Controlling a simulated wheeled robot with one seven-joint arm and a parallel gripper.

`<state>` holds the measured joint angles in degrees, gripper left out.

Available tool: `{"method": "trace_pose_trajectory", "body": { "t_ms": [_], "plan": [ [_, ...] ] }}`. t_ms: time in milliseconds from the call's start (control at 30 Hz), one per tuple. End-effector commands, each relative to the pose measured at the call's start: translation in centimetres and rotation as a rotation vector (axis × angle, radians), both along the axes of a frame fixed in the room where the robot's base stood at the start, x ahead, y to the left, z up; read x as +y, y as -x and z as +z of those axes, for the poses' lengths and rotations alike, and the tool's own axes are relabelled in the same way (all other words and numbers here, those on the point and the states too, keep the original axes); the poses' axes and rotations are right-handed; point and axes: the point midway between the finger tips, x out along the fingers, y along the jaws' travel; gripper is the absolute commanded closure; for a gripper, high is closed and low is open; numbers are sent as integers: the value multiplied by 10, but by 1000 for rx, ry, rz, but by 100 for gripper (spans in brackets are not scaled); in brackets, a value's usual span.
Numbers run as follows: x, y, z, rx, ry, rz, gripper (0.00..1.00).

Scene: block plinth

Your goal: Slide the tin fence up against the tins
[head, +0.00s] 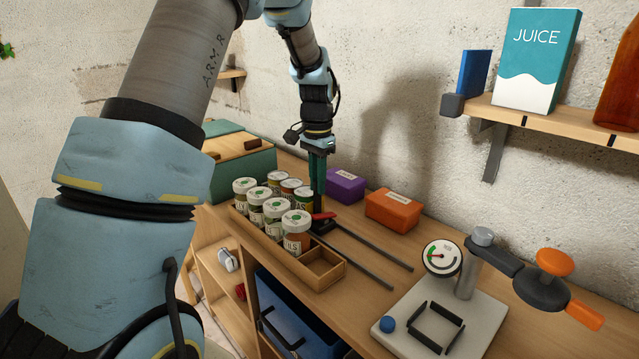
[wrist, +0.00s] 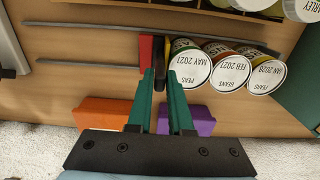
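The tin fence (head: 321,217) is a low red and black piece on the bench. It also shows in the wrist view (wrist: 146,48), left of a row of tins. The end tin (wrist: 190,70) is labelled PEAS; a BEANS tin (wrist: 229,66) and another PEAS tin (wrist: 266,75) follow it. In the head view, the tins (head: 303,195) stand partly hidden behind jars. My gripper (wrist: 162,75) points down at the fence, its green fingers close together with a dark upright part of the fence between them. The fence is very near the end tin; whether they touch I cannot tell.
Two dark rails (head: 350,258) run along the bench. A wooden tray (head: 327,284) of jars stands in front. Purple (head: 345,187) and orange (head: 393,209) boxes stand behind, near my gripper. A gauge stand (head: 463,270) is at right.

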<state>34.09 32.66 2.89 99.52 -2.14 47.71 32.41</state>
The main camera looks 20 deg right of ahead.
Motion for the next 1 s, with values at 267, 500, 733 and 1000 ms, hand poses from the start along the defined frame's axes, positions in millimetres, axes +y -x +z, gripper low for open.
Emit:
{"method": "trace_pose_trajectory", "body": {
  "t_ms": [267, 500, 733, 1000],
  "plan": [
    [0, 1, 0, 1, 0, 0, 54],
    [0, 0, 1, 0, -1, 0, 54],
    [0, 0, 30, -3, 2, 1, 54],
    [0, 0, 83, -3, 1, 0, 54]
  ]
}}
